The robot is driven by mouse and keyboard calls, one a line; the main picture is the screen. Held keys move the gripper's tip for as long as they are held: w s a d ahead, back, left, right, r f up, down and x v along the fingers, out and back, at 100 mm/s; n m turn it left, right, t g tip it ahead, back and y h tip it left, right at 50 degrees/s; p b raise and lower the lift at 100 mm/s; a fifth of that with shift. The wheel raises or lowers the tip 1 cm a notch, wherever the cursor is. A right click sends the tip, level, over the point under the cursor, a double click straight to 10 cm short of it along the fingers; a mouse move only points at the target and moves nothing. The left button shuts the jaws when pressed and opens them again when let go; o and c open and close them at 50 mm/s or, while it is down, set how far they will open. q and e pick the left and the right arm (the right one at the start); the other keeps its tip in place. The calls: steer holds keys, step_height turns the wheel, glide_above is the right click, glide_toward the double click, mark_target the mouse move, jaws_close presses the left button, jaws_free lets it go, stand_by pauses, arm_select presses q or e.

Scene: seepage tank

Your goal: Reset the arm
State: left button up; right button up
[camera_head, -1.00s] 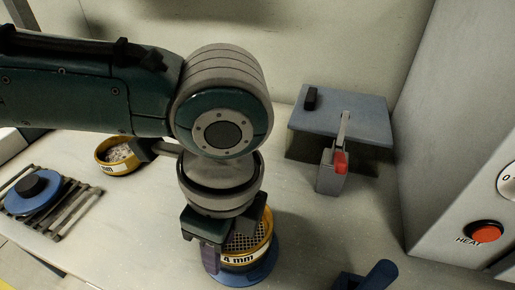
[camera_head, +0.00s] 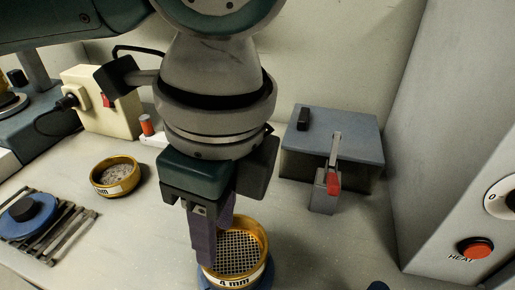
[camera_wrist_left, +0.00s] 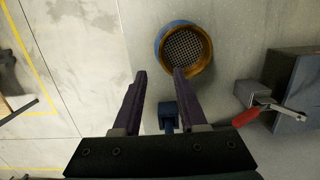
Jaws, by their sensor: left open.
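My left gripper (camera_head: 213,238) hangs down from the top of the head view, its dark purple fingers over the left side of the yellow 4 mm sieve (camera_head: 263,240). In the left wrist view the fingers (camera_wrist_left: 159,72) are spread apart with nothing between them. There the sieve (camera_wrist_left: 207,48) shows its mesh beyond the fingertips, and the right fingertip overlaps its lower rim. The sieve sits on a blue base (camera_head: 268,274). In the head view the gripper hides part of the sieve. My right gripper is not in view.
A second yellow sieve (camera_head: 115,190) holds pale gravel at left, behind a slatted rack with a blue disc (camera_head: 30,215). A cream box (camera_head: 105,120) stands behind. A grey block (camera_head: 350,125) with a red-handled lever (camera_head: 333,184) is at right, beside a grey cabinet (camera_head: 450,130) with a HEAT button.

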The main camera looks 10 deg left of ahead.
arm_select(q)
steer(key=s+d+n+t+h+p, duration=0.1)
steer(key=s+d+n+h+p, duration=0.1)
steer(key=s+d+n+h, duration=0.55)
steer(key=s+a+n+t+y+p, duration=0.1)
steer(key=s+a+n+t+y, duration=0.25)
steer(key=a+n+y, duration=0.85)
steer(key=a+r+m+h+p, duration=0.1)
steer(key=a+r+h+p, duration=0.1)
steer(key=r+p, duration=1.6)
steer(key=a+r+m+h+p, duration=0.2)
steer(key=r+h+p, duration=0.2)
steer(key=r+p, duration=1.5)
steer(key=shift+s+a+g+p, duration=0.2)
steer(key=shift+s+g+p, duration=0.05)
steer(key=shift+g+p, duration=0.25)
steer(key=shift+a, duration=0.1)
